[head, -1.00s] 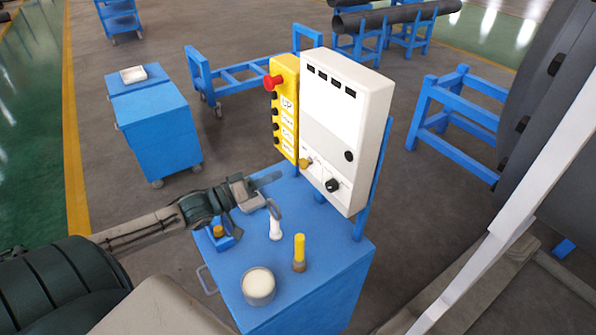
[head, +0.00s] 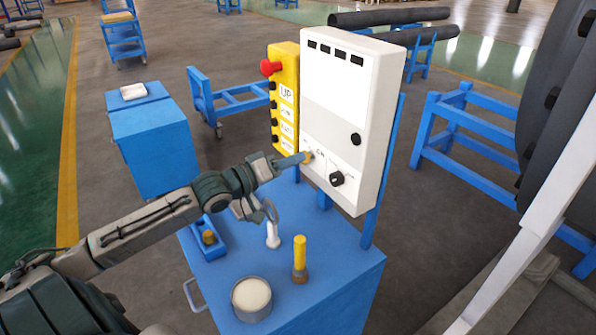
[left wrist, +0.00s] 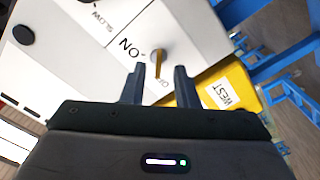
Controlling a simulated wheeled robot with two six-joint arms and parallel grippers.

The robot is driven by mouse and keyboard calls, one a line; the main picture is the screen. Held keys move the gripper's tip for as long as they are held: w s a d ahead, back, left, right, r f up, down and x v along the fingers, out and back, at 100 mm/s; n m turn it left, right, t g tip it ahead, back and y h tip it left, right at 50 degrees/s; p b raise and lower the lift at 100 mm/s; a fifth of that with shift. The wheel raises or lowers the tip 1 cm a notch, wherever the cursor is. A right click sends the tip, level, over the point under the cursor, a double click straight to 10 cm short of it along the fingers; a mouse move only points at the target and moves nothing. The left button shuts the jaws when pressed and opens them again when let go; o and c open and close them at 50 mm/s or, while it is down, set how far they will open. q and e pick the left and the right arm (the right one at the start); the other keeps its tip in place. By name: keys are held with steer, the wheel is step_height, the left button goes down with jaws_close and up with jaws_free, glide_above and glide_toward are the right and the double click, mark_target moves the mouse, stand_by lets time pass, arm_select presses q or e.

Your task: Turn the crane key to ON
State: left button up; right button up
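The crane key (head: 308,157) is a small brass-yellow key on the lower left of the white control panel (head: 333,110). In the left wrist view the key (left wrist: 158,60) has its bar pointing away from the ON print, towards a label partly hidden by my gripper. My left gripper (head: 292,161) is at the panel face, right beside the key. In the left wrist view its two fingers (left wrist: 159,70) are apart, with the key in the gap between their tips; I see no clear contact. My right gripper is not in view.
A yellow pendant box (head: 285,100) with a red button stands left of the panel. A black knob (head: 337,179) is right of the key. On the blue cart (head: 335,275) stand a round tin (head: 251,298), a yellow-topped marker (head: 299,258) and a white bottle-like item (head: 273,235).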

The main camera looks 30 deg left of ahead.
arm_select(q)
steer(key=shift+w+d+f+b, duration=0.1)
steer(key=shift+w+d+b, duration=0.15)
steer(key=shift+w+b, duration=0.3)
steer(key=shift+w+d, duration=0.2)
steer(key=shift+w, duration=0.15)
steer(key=shift+c, duration=0.5)
jaws_close()
